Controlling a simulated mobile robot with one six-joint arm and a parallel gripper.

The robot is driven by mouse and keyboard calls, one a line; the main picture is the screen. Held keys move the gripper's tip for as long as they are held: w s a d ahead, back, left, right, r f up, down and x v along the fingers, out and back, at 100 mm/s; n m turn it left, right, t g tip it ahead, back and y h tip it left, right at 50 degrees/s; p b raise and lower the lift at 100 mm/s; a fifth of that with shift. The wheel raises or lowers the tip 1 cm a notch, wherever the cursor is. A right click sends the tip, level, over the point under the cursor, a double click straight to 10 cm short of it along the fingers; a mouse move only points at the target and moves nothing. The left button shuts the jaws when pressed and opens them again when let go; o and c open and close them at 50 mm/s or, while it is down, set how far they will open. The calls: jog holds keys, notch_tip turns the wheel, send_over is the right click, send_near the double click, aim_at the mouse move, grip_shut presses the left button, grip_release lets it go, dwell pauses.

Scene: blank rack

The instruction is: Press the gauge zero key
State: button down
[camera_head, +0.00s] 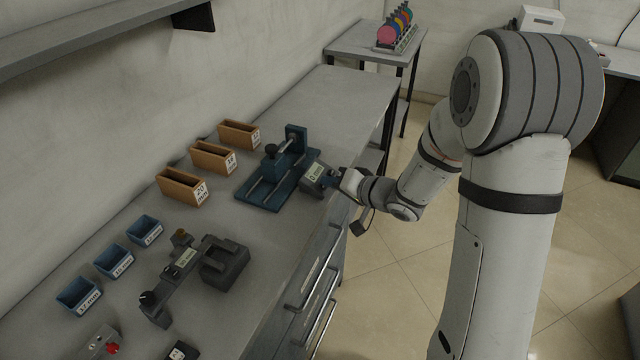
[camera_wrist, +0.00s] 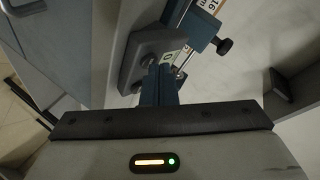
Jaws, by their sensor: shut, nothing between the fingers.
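The gauge (camera_head: 316,172) is a small dark grey box with a pale readout, at the front right end of a blue slide fixture (camera_head: 266,192) on the bench. In the wrist view the gauge (camera_wrist: 132,52) shows a grey face with round keys, one (camera_wrist: 136,87) clear of the fingers. My gripper (camera_head: 336,179) is at the gauge's right side in the head view. In the wrist view its two blue fingers (camera_wrist: 160,72) are shut together with nothing between them. Their tips are over or against the gauge face by a key; contact and the key's label cannot be made out.
Orange bins (camera_head: 183,197) and blue bins (camera_head: 78,305) line the wall side. A second dark grey fixture (camera_head: 180,267) stands nearer on the bench, with a red-button box (camera_head: 108,342) at the front left. The bench beyond the blue fixture is clear.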

jog(key=shift+r, duration=0.15)
jog(key=shift+s+d+r+p, duration=0.15)
jog(key=shift+d+r+p, duration=0.25)
jog(key=shift+p, duration=0.5)
jog(key=shift+a+r, duration=0.1)
jog(key=shift+r, duration=0.1)
jog(key=r+p, duration=0.1)
jog(key=d+r+p, duration=0.1)
jog(key=r+p, duration=0.1)
jog(key=d+r+p, duration=0.1)
jog(key=p, duration=0.1)
jog(key=shift+s+r, duration=0.2)
jog(key=shift+s, duration=0.15)
